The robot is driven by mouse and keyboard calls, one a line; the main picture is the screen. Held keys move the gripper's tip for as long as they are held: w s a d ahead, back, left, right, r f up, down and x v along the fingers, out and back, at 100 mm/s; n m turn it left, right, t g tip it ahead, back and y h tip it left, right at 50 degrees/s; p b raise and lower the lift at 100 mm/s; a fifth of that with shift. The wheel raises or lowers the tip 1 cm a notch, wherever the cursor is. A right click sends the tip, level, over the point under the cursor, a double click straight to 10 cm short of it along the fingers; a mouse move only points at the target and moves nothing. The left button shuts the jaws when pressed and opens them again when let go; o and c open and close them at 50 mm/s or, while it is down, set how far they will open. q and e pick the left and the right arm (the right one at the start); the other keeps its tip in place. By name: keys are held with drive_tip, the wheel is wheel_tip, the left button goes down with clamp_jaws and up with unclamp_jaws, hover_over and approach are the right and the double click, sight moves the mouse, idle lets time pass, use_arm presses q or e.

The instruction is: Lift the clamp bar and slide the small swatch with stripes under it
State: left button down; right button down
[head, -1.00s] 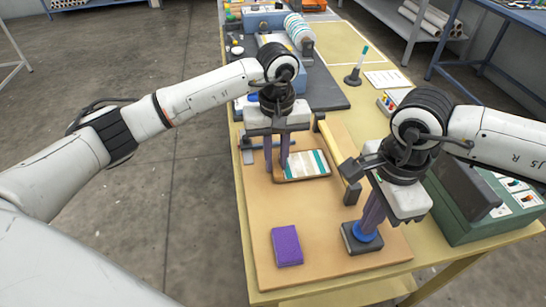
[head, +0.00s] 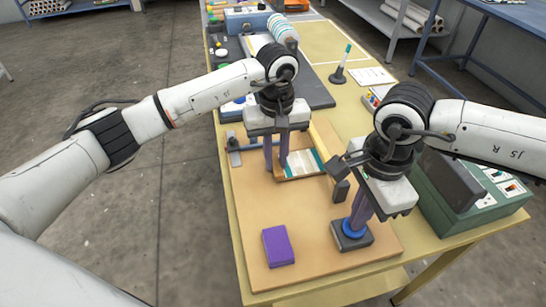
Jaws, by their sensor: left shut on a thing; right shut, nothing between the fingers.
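The small striped swatch (head: 305,162), white, teal and tan with a brown border, lies flat on the tan board. My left gripper (head: 276,168) is shut at its left end; the exact contact is partly hidden. The swatch's right end is beside the yellow bar (head: 324,137), which looks like the clamp bar and has a dark block (head: 341,190) at its near end. I cannot tell whether the bar is raised or whether the swatch reaches under it. My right gripper (head: 354,226) is shut and empty, its tips at a blue round knob (head: 348,231) on a dark block.
A purple block (head: 278,246) lies on the tan board (head: 315,262) at the front. A green box (head: 460,205) with a dark panel stands at right. The front middle of the board is clear.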

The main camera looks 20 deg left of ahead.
drive_tip(key=shift+s+f, duration=0.25)
drive_tip(key=shift+f, duration=0.05)
use_arm(q)
drive_tip(key=c, duration=1.6)
unclamp_jaws()
drive_tip(key=shift+f, duration=0.1)
drive_tip(key=shift+s+a+r, duration=0.3)
drive_tip(key=shift+a+r, duration=0.1)
drive_tip(key=shift+r, duration=0.6)
drive_tip(key=shift+s+a+r, duration=0.3)
drive_tip(key=shift+a+r, duration=0.05)
drive_tip(key=shift+r, duration=0.7)
drive_tip(key=shift+s+a+r, duration=0.3)
drive_tip(key=shift+a+r, duration=0.1)
drive_tip(key=shift+r, duration=0.6)
use_arm(e)
drive_tip(key=shift+r, duration=0.1)
